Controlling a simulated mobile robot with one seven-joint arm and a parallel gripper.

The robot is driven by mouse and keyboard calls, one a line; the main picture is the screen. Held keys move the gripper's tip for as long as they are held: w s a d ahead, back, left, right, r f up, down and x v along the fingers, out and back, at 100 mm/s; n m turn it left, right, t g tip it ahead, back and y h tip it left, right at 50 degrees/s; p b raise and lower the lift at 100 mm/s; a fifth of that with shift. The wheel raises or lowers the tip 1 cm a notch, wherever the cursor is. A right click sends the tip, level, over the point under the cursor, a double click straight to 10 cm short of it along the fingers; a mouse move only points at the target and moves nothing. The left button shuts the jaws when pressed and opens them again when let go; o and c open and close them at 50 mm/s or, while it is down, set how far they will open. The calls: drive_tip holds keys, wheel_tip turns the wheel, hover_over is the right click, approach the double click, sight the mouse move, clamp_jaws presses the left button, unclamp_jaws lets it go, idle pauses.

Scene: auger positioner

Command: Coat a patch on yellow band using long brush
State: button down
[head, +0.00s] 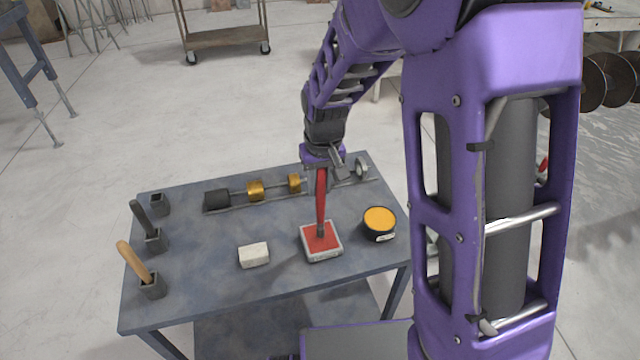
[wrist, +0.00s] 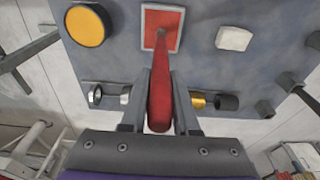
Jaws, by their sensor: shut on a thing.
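My gripper (head: 322,170) is shut on the handle of a red brush (head: 320,200), which points downward. In the wrist view the red handle (wrist: 160,95) runs between both fingers. The brush's dark lower end meets, or is just above, the red surface of a pale-rimmed square tray (head: 334,254); contact is unclear. Two yellow-gold bands, a left one (head: 255,190) and a right one (head: 294,183), sit on a horizontal shaft at the table's back. One gold band (wrist: 198,101) shows in the wrist view; my gripper hides part of the shaft there.
A black tub with yellow contents (head: 380,222) stands right of the tray, a white block (head: 254,255) left. Holders at the table's left carry a dark-handled tool (head: 141,218) and a wooden-handled tool (head: 133,262); a back holder (head: 160,204) looks empty. A black roller (head: 217,198) ends the shaft.

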drive_tip(key=shift+f+b, duration=0.45)
drive_tip(key=shift+f, duration=0.15)
idle(1.4)
drive_tip(key=shift+r+p, duration=2.45)
drive_tip(key=shift+r, duration=1.15)
